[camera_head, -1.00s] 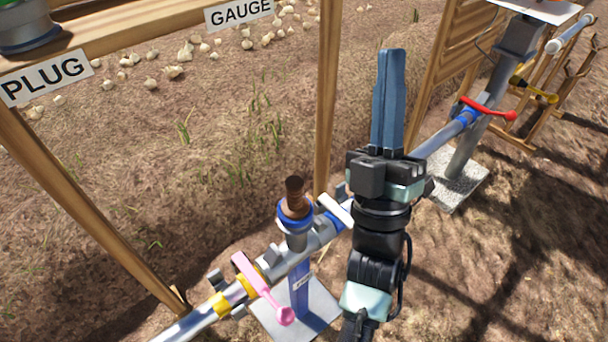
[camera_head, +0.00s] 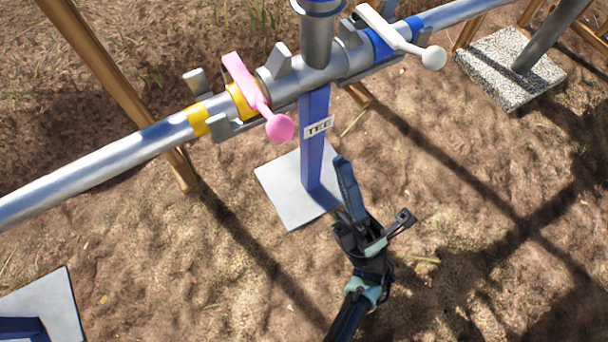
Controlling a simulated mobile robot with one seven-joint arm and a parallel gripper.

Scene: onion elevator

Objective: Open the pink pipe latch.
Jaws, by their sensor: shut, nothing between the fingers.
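The pink latch (camera_head: 250,87) is a lever with a round knob (camera_head: 280,127) at its lower right end. It lies across the silver pipe (camera_head: 120,155), beside yellow bands (camera_head: 197,119). My gripper (camera_head: 343,162) is shut and empty, with its blue fingers together and pointing up. It is below and to the right of the pink knob, apart from it, near the blue post. Nothing covers the latch.
A blue post marked TEE (camera_head: 316,150) stands on a grey base plate (camera_head: 285,188). A white lever (camera_head: 395,35) crosses the pipe at the right. A speckled block (camera_head: 510,65) is at the upper right. Open dirt lies below the pipe.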

